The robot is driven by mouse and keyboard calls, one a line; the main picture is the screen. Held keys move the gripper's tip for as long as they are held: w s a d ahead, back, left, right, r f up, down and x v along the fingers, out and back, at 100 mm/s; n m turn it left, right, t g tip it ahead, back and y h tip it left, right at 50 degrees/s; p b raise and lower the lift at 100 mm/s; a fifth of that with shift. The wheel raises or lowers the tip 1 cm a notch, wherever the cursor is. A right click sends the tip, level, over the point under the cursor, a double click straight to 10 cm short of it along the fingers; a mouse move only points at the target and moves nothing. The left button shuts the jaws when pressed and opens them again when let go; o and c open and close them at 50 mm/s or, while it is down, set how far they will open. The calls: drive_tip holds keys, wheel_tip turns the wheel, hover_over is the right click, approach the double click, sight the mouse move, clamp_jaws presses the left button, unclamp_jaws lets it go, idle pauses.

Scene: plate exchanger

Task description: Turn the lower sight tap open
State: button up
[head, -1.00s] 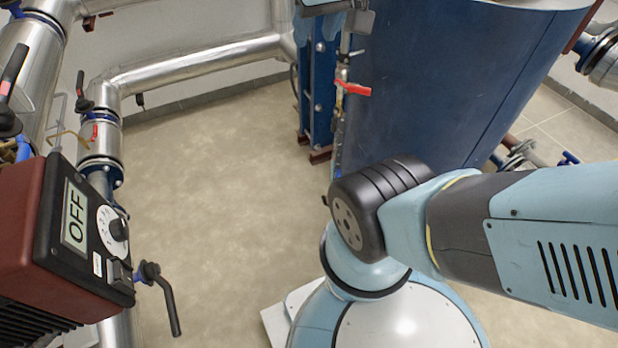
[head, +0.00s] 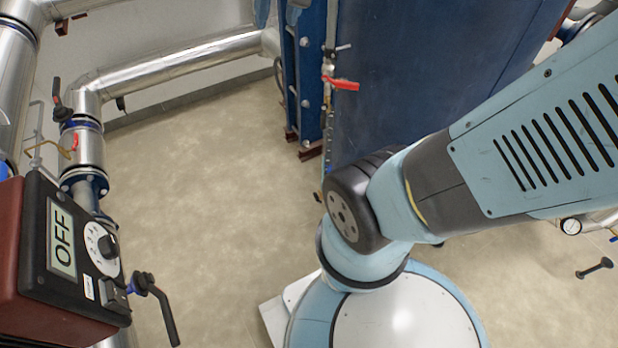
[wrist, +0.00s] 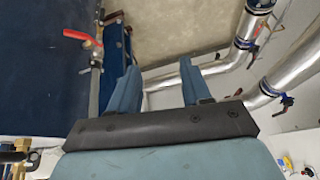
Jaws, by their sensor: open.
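A red tap lever (head: 341,84) sits on a thin upright sight tube beside the blue tank in the head view. It points to the right, crosswise to the tube. The red lever also shows at the upper left of the wrist view (wrist: 80,37). My gripper (wrist: 157,66) is open and empty in the wrist view, its two blue fingers apart. The lever is to the left of the fingers there and is not between them. A brass fitting (wrist: 18,157) shows at the lower left edge of the wrist view. I cannot tell whether it is a second tap.
The blue tank (head: 430,75) stands at the right, its blue frame (head: 306,80) beside the tube. A red and black control box (head: 75,255) reading OFF is at the left, with a black lever (head: 155,295) beside it. Silver pipes (head: 180,60) run behind. The floor (head: 215,170) between is clear.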

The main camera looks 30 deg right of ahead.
drive_tip(key=w+f+m+g, duration=0.1)
drive_tip(key=w+f, duration=0.6)
drive_tip(key=w, duration=0.3)
drive_tip(key=w+f+m, duration=0.2)
drive_tip(key=w+f, duration=0.4)
drive_tip(key=w, duration=0.3)
drive_tip(key=w+f+m, duration=0.1)
drive_tip(key=w+f, duration=0.6)
drive_tip(key=f, duration=0.6)
drive_tip(key=m+g+h, duration=0.3)
drive_tip(key=h, duration=0.3)
approach(315, 195)
drive_tip(key=x, duration=1.1)
drive_tip(key=shift+w+f, duration=0.15)
drive_tip(key=shift+f, duration=0.25)
clamp_jaws()
